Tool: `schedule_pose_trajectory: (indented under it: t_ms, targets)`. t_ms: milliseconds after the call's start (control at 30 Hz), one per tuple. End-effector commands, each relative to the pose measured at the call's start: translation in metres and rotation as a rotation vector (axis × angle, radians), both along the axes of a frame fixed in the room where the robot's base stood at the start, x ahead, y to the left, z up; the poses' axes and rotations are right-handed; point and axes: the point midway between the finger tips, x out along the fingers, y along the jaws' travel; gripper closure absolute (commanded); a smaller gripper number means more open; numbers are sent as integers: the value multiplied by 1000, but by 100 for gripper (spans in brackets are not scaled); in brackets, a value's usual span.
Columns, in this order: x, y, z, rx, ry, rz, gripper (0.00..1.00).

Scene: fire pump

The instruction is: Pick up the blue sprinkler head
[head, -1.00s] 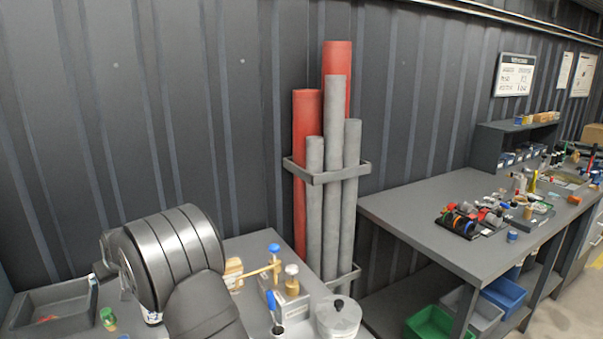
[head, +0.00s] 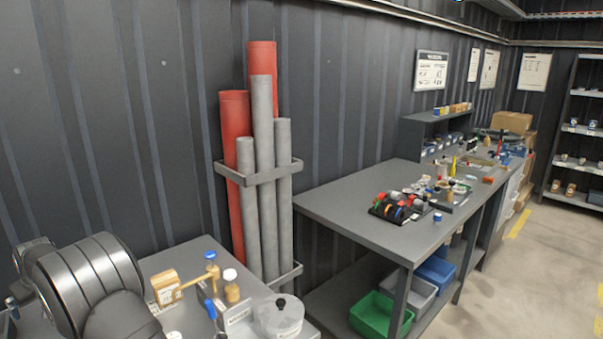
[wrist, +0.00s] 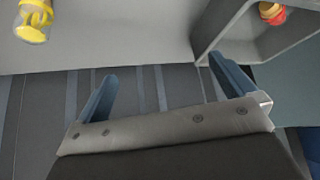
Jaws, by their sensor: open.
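A small brass piece with a blue top (head: 211,262) stands on the near bench at the lower centre of the head view. It may be the blue sprinkler head; it is too small to be sure. A similar brass piece with a white top (head: 231,288) stands just right of it. My gripper (wrist: 162,68) is open and empty in the wrist view, its two blue fingers wide apart. The wrist view shows no blue sprinkler head, and the head view does not show my fingertips.
In the wrist view a yellow item (wrist: 33,20) is at upper left and a red-and-yellow item (wrist: 271,13) sits in a grey tray (wrist: 215,28). A clear tub (head: 279,317) stands on the near bench. Pipes (head: 264,180) stand behind. A long workbench (head: 345,207) is at right.

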Motion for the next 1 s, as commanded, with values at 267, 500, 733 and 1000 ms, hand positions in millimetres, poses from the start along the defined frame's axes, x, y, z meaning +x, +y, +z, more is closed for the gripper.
schedule_pose_trajectory:
  t_ms: [267, 500, 733, 1000]
  targets:
    - [0, 0, 0, 0, 0, 0, 0]
    - [0, 0, 0, 0, 0, 0, 10]
    - [0, 0, 0, 0, 0, 0, 42]
    - [-6, -3, 3, -20, 5, 13, 42]
